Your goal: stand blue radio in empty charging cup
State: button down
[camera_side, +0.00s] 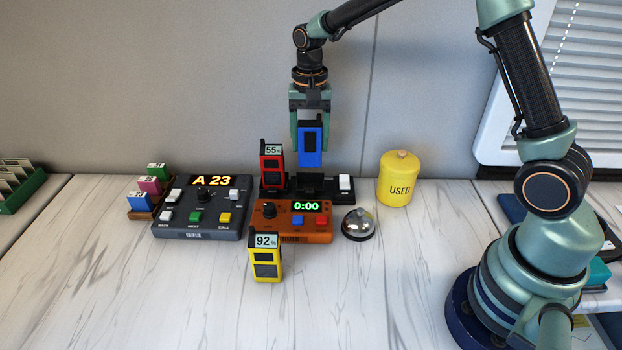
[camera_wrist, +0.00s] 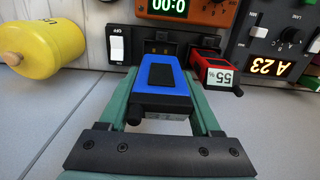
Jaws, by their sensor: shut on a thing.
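The blue radio (camera_side: 311,146) is upright between the fingers of my gripper (camera_side: 311,120), which is shut on it. In the side view it hangs above the black charging base (camera_side: 340,195), over the cup right of the red radio. The wrist view also shows the blue radio (camera_wrist: 168,77) in my gripper (camera_wrist: 165,100), with an empty charging cup (camera_wrist: 160,47) just beyond its far end. The radio looks apart from the cup. The red radio (camera_side: 271,160), marked 55%, stands in the other cup. The yellow radio (camera_side: 265,257), marked 92%, stands on the table in front.
A white switch (camera_side: 345,184) is on the base's right end. An orange timer (camera_side: 291,221) is in front of it. A grey console (camera_side: 203,207) is left, a bell (camera_side: 358,223) and yellow jar (camera_side: 398,180) are right. The front table is mostly clear.

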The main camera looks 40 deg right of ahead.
aim_at(310, 122)
jog(key=shift+f, duration=2.85)
jog(key=shift+f, duration=0.6)
jog(key=shift+c, duration=1.8)
grip_release()
jog(key=shift+r, duration=5.5)
jog(key=s+r+n+t, duration=0.2)
jog(key=s+r+n, duration=0.2)
jog(key=s, duration=0.5)
jog(key=s+r+n+t, duration=0.3)
jog(key=s+r+n, duration=0.1)
jog(key=s, duration=0.5)
jog(key=shift+r+n+t, duration=0.2)
jog(key=shift+n+t, duration=0.1)
jog(key=shift+n, duration=0.1)
